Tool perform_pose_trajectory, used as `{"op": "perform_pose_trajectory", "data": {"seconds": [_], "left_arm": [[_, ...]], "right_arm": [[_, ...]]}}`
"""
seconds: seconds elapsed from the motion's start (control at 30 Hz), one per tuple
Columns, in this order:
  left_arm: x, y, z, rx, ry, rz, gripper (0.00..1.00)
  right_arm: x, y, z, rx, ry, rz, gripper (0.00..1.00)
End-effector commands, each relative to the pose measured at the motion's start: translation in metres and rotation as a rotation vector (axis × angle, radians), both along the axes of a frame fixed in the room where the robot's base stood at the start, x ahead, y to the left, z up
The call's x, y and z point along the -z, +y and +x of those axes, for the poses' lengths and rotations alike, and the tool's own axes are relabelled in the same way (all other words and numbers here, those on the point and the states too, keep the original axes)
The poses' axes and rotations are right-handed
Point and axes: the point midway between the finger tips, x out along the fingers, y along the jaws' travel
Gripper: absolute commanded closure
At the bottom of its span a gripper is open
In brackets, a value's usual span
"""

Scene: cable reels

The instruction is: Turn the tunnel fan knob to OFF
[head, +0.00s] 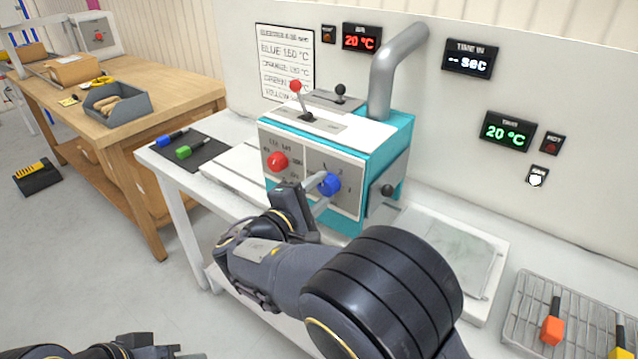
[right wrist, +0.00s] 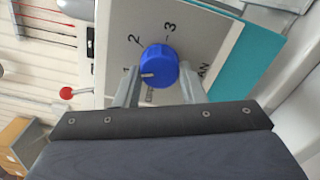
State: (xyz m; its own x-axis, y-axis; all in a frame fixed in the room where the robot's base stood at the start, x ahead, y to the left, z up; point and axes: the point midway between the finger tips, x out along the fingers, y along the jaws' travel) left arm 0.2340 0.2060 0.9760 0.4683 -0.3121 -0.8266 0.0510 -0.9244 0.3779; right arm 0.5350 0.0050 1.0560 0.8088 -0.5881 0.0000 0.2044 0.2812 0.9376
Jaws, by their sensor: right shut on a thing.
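The blue fan knob (head: 329,184) sits on the front panel of the teal-sided machine (head: 335,153), right of a red knob (head: 277,162). My right gripper (head: 325,190) is shut on the blue knob. In the right wrist view the blue knob (right wrist: 159,66) sits between my right gripper's two fingers (right wrist: 160,88). Its white mark points left in that picture, towards the 1. The 2 and 3 are printed around it, and part of the word FAN shows beside it. The OFF label cannot be read clearly. My left gripper (head: 165,350) is at the bottom edge, partly cut off.
The machine stands on a white bench with levers (head: 305,116) on top and a grey pipe (head: 398,70) behind. A wire rack (head: 590,318) is at the right, a dark mat (head: 196,150) at the left. A wooden table (head: 165,115) stands further left.

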Motion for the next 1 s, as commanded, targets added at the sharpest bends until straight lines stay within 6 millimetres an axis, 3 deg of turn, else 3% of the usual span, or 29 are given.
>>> {"op": "perform_pose_trajectory", "data": {"seconds": [1.0], "left_arm": [[-0.091,0.000,0.000,0.000,0.000,0.000,0.64]], "right_arm": [[0.000,-0.002,-0.002,-0.002,0.563,-0.769,0.86]]}}
